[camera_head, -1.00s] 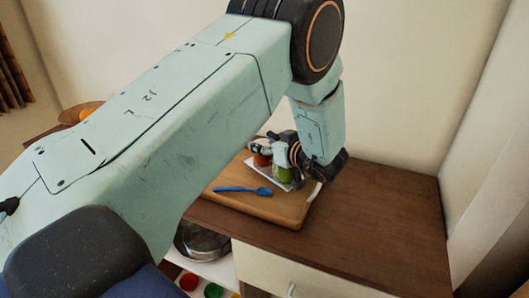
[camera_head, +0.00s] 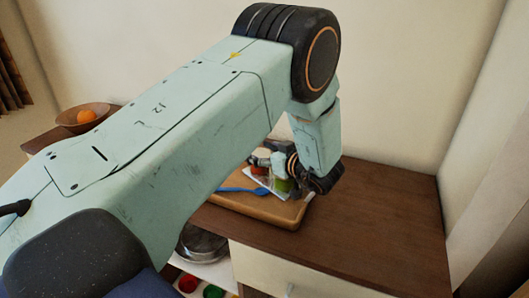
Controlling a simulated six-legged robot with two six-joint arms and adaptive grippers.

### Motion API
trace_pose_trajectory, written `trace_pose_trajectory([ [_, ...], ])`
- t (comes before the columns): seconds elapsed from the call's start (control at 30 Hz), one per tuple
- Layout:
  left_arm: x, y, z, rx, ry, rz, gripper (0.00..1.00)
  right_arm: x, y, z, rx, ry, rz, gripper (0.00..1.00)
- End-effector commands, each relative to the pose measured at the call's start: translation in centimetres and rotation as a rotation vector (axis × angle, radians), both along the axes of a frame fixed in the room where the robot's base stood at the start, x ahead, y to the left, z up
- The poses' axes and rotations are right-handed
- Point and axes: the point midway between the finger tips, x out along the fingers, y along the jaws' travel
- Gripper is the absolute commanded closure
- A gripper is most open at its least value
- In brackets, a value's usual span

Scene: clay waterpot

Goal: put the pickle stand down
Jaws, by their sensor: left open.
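The pickle stand (camera_head: 254,183) shows as a small white piece with a reddish jar (camera_head: 258,169) and a green jar (camera_head: 283,186). It is low at the wooden board (camera_head: 265,207), apparently resting on it, though its underside is hard to see. My left gripper (camera_head: 270,165) is open around the upper part of the stand. Its fingers and wrist hide much of the stand, and I cannot tell whether they touch it. My right gripper is not in view.
A blue spoon (camera_head: 235,190) lies on the board, partly behind my left arm. The brown counter (camera_head: 385,215) is clear to the right. A bowl (camera_head: 72,122) with an orange fruit (camera_head: 86,116) stands at the far left. A metal pot (camera_head: 203,243) sits on the shelf below.

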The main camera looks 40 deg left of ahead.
Motion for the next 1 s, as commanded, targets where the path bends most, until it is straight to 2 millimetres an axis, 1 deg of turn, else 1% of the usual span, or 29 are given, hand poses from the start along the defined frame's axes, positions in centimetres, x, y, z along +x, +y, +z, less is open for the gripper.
trace_pose_trajectory([
  [0.17,0.0,0.0,0.0,0.000,0.000,0.000,0.21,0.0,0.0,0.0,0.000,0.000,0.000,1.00],
  [0.27,0.0,0.0,0.5,0.000,0.000,0.000,0.21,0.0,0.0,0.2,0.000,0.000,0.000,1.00],
  [0.37,-0.2,-0.8,0.9,0.002,0.002,-0.003,0.21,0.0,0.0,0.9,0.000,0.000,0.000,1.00],
  [0.8,-2.2,-7.0,3.1,0.002,0.001,-0.005,0.21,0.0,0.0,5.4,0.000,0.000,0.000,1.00],
  [1.0,-2.9,-9.4,3.7,0.001,0.001,-0.002,0.21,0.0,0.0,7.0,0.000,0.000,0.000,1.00],
])
